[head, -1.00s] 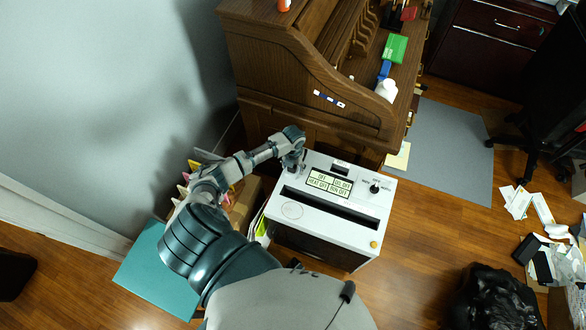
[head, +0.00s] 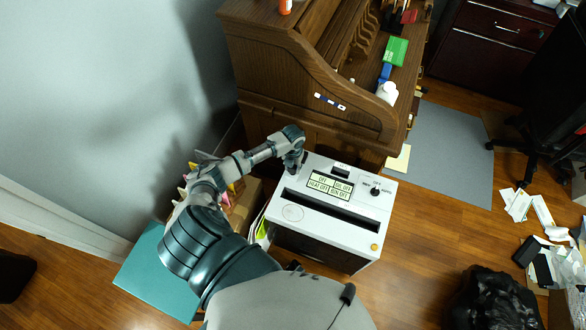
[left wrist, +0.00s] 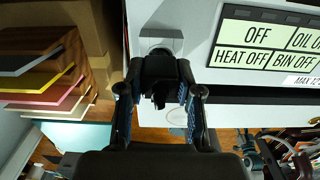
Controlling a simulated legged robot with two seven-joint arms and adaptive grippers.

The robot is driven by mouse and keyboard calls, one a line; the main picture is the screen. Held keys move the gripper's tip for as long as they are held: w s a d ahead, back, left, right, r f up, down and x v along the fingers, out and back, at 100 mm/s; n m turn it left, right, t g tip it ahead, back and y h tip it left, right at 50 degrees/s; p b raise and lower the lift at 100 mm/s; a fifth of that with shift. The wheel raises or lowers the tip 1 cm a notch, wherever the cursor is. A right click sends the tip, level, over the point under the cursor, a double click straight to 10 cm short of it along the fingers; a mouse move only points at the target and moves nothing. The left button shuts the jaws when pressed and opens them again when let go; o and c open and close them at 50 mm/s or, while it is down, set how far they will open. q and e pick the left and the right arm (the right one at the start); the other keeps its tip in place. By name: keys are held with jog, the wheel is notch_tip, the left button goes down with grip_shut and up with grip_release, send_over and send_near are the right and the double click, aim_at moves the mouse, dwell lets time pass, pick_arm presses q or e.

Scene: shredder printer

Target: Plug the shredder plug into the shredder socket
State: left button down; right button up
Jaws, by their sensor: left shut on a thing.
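The shredder (head: 310,232) is a white-topped box with a slot, a dial and a four-part label panel. My left gripper (head: 294,164) points down at the far left corner of its top. In the left wrist view, my left gripper (left wrist: 160,100) is shut on the dark shredder plug (left wrist: 160,88), mostly hidden between the fingers. A grey round-edged fitting that looks like the shredder socket (left wrist: 160,42) shows just beyond the plug. The plug's front meets or overlaps it in the picture; I cannot tell whether it is inserted. My right gripper is not in view.
A wooden roll-top desk (head: 262,75) stands right behind the shredder. A box of coloured folders (head: 243,205) and a teal box (head: 152,275) are at its left. A black bag (head: 490,300) and scattered papers lie at the right.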

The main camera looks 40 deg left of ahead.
pick_arm(q)
jog(key=shift+s+d+r, duration=0.1)
jog(key=shift+s+r, duration=0.05)
jog(key=shift+r, duration=0.4)
jog(key=shift+s+r, duration=0.15)
jog(key=shift+r, duration=0.35)
jog(key=shift+s+d+p, duration=0.3)
jog(key=shift+s+d, duration=0.2)
jog(key=shift+s, duration=0.4)
jog(key=s+d+r, duration=0.1)
jog(key=s+d, duration=0.6)
jog(key=s, duration=0.4)
jog(key=shift+s+r+p, duration=0.15)
jog(key=shift+r+p, duration=0.05)
jog(key=shift+p, duration=0.2)
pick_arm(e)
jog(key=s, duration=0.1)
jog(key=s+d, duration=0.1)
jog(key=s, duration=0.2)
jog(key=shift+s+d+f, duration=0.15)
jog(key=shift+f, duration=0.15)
pick_arm(q)
jog(key=c, duration=1.5)
grip_release()
grip_shut()
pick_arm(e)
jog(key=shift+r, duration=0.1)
